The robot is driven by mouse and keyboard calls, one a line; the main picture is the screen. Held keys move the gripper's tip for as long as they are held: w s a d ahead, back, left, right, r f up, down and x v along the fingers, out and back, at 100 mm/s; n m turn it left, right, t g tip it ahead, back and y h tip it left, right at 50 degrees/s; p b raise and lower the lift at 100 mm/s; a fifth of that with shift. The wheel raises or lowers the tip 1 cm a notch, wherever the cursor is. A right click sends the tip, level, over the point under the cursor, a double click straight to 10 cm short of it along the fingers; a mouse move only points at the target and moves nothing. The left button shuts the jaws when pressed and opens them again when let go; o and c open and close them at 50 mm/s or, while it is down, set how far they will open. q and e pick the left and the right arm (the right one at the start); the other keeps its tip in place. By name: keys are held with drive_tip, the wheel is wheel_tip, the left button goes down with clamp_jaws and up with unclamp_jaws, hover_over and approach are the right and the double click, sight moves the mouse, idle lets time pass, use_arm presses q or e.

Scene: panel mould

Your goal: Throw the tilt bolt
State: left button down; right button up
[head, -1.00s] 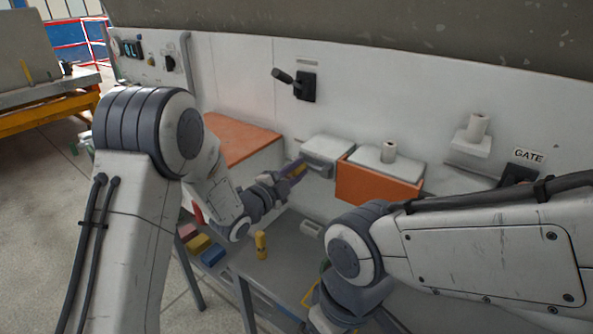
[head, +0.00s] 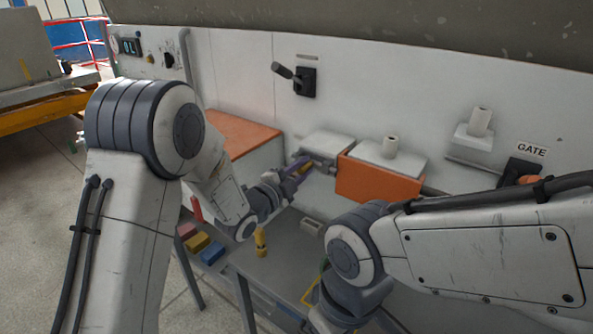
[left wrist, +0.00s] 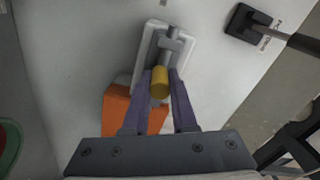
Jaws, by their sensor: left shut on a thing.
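The tilt bolt's yellow knob (left wrist: 160,82) is between the purple fingertips of my left gripper (left wrist: 161,78) in the left wrist view. The knob sits at the end of a grey metal bolt (left wrist: 172,46) on a pale plate (left wrist: 145,65). In the head view my left gripper (head: 305,165) is at the front of a white box-shaped mount (head: 328,143), with yellow showing at its fingers. The fingers are shut on the knob and hide part of the bolt. My right arm crosses the lower right; its gripper does not show.
An orange block (head: 375,180) is just right of the bolt. A black lever (head: 304,82) is on the white panel above, and a GATE label (head: 531,150) is at the right.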

sight(322, 167)
use_arm(q)
drive_tip(key=s+d+b, duration=0.1)
drive_tip(key=s+d, duration=0.1)
drive_tip(key=d, duration=0.1)
drive_tip(key=shift+f+b, duration=0.1)
drive_tip(key=shift+b, duration=0.25)
use_arm(e)
wheel_tip(322, 167, down, 3)
drive_tip(key=shift+r, duration=0.15)
use_arm(q)
drive_tip(key=shift+s, duration=0.1)
drive_tip(key=c, duration=0.7)
unclamp_jaws()
